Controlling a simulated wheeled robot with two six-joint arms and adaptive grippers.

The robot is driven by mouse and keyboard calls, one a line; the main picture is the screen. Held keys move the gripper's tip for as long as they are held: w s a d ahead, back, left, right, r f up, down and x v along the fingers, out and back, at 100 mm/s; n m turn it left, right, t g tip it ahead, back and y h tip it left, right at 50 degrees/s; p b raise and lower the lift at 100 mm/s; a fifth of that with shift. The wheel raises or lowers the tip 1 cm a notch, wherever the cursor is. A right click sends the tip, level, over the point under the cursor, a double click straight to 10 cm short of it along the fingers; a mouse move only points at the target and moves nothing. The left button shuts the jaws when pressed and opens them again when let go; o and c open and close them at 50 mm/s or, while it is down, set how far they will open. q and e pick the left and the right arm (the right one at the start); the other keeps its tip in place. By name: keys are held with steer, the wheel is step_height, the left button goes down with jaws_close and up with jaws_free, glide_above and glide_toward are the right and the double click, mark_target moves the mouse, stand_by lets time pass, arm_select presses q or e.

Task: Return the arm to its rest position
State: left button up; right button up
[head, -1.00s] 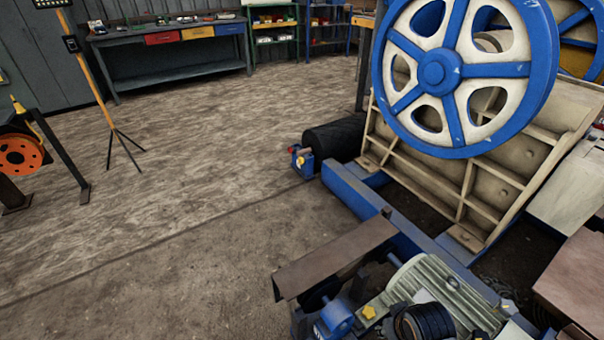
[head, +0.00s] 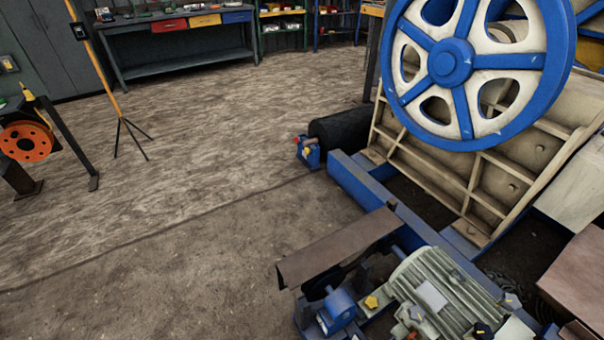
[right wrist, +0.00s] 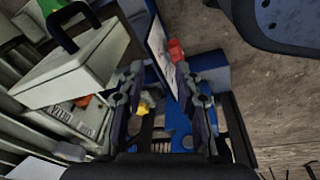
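My right gripper (right wrist: 164,105) shows in the right wrist view with its two dark fingers apart. I see nothing held between them; a blue part (right wrist: 180,138) and a yellow knob (right wrist: 146,106) show in the gap beyond. Neither gripper can be made out in the head view. My left gripper is out of sight. The head view shows the jaw crusher with its blue and white flywheel (head: 464,64) and the ribbed grey motor (head: 440,292) at the bottom right.
A brown metal guard (head: 335,247) and blue frame beam (head: 385,205) lie beside the motor. A red-and-blue box (head: 308,152) stands on the floor. A workbench (head: 180,48), tripod (head: 122,135) and orange reel (head: 26,141) stand further off. Open floor (head: 190,170) fills the left and middle.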

steer(key=s+f, duration=0.7)
steer(key=s, duration=0.2)
steer(key=s+r+p, duration=0.3)
steer(key=r+p, duration=1)
steer(key=p, duration=0.1)
steer(key=shift+s+d+r+g+p, duration=0.2)
steer(key=shift+s+r+g+p, duration=0.1)
steer(key=shift+s+r+g, duration=0.1)
steer(key=shift+s, duration=0.1)
